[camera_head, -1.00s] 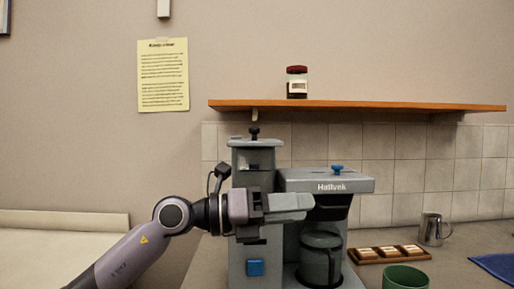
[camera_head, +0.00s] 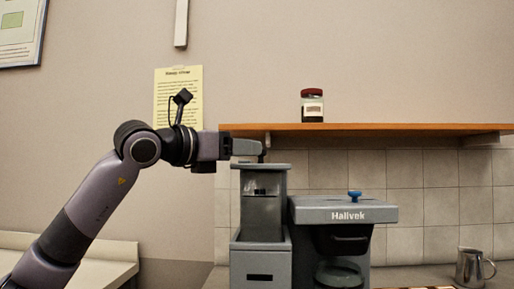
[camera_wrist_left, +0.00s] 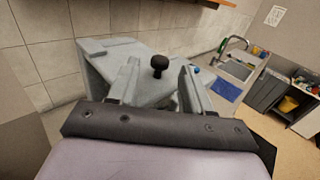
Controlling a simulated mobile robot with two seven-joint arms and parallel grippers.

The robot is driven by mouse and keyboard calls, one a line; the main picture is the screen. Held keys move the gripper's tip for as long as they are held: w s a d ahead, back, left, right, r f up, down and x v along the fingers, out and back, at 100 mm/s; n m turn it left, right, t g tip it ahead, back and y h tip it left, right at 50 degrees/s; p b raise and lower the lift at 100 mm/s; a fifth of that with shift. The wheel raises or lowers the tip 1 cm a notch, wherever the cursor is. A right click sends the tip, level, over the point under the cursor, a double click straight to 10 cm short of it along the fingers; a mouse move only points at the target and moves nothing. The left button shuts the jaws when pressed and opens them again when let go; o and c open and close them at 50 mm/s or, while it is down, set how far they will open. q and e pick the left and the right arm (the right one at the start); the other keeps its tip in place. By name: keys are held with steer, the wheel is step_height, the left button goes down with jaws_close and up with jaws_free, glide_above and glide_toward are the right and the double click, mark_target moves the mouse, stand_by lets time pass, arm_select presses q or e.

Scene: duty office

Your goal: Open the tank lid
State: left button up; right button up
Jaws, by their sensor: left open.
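The grey coffee machine (camera_head: 343,213) has a tall tank (camera_head: 261,216) on its left side. The tank lid (camera_head: 261,167) lies flat on top, closed. Its black knob (camera_wrist_left: 159,64) stands upright in the left wrist view. In the head view the knob is largely hidden by the gripper. My left gripper (camera_head: 258,148) is open at knob height, just above the lid. In the wrist view its fingers (camera_wrist_left: 157,78) are spread on either side of the knob, with gaps on both sides. Contact cannot be seen. My right gripper is out of view.
A wooden shelf (camera_head: 400,130) with a red-capped jar (camera_head: 312,106) runs above the machine, close to the gripper. A blue knob (camera_head: 355,197) sits on the machine's right part. A metal mug (camera_head: 468,267) stands at the right.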

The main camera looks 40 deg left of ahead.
mark_target(262, 159)
arm_select(q)
steer(key=shift+p+x, duration=0.35)
steer(key=shift+x, duration=1.65)
jaws_close()
steer(key=shift+s+a, duration=0.1)
